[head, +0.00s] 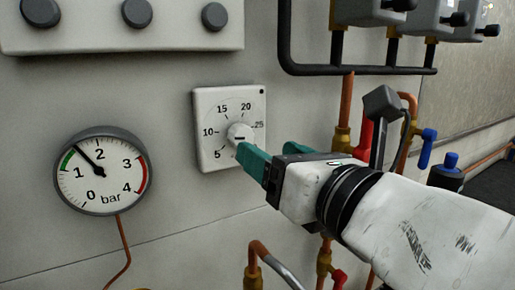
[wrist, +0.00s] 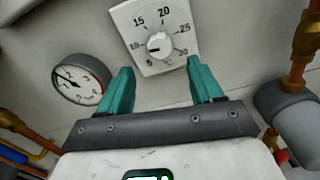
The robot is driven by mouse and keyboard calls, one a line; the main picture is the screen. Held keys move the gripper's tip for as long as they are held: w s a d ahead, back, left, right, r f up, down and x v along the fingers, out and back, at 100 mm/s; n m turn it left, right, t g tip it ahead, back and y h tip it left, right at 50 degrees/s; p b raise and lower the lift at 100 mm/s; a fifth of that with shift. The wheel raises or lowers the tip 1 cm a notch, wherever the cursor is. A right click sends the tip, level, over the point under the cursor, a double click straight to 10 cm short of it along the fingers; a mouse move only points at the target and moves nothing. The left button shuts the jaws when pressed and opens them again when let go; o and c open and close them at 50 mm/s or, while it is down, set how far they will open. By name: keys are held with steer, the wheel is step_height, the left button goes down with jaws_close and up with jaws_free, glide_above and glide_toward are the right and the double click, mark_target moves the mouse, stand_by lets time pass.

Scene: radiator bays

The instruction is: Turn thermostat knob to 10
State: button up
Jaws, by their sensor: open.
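The thermostat is a white square wall plate (head: 207,155) with a round white knob (head: 239,133) at its centre and a printed scale from 5 to 30. In the wrist view the knob (wrist: 159,42) carries a dark mark on its left side, roughly between 5 and 10; the exact reading is hard to tell. My gripper (head: 247,153) has green fingers at the plate's lower right, covering the 30 in the head view. In the wrist view my gripper (wrist: 160,68) is open and empty, its fingers spread below the knob to either side, apart from it.
A round pressure gauge (head: 102,171) hangs left of the thermostat, with a thin copper pipe below. A panel with grey knobs (head: 137,13) is above. Copper pipes, a red valve handle (head: 365,138) and a blue-handled valve (head: 427,149) crowd the right. Bare wall lies between gauge and thermostat.

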steer(key=shift+v, duration=1.4)
steer(key=w+d+f+m+h+p, duration=0.15)
steer(key=d+f+m, duration=0.25)
steer(key=m, duration=0.4)
steer(key=w+d+f+m+h, duration=0.3)
steer(key=d+f+m, duration=0.1)
steer(key=m, duration=0.3)
steer(key=s+d+f+m+g+h+p, duration=0.1)
steer(key=s+d+f+m+g, duration=0.15)
steer(key=f+m, duration=0.5)
steer(key=s+d+f+m+g+h+p, duration=0.15)
steer(key=d+f+m, duration=0.3)
steer(key=f, duration=0.55)
steer(key=s+d+f+m+g+h, duration=0.1)
steer(key=s+d+f+m+g, duration=0.2)
steer(key=s+f, duration=0.4)
steer(key=s+d+f+m+g+h+p, duration=0.1)
steer(key=s+d+f+m+g, duration=0.2)
steer(key=s+f+m, duration=0.3)
steer(key=s+d+f+m+g+h+p, duration=0.1)
steer(key=s+d+f+m+g, duration=0.2)
steer(key=s+f, duration=0.6)
steer(key=s+d+m, duration=0.2)
steer(key=s, duration=0.2)
steer(key=shift+s+d+f+m+g+h, duration=0.2)
steer(key=shift+d+m+g+h, duration=0.1)
steer(key=shift+d+g, duration=0.1)
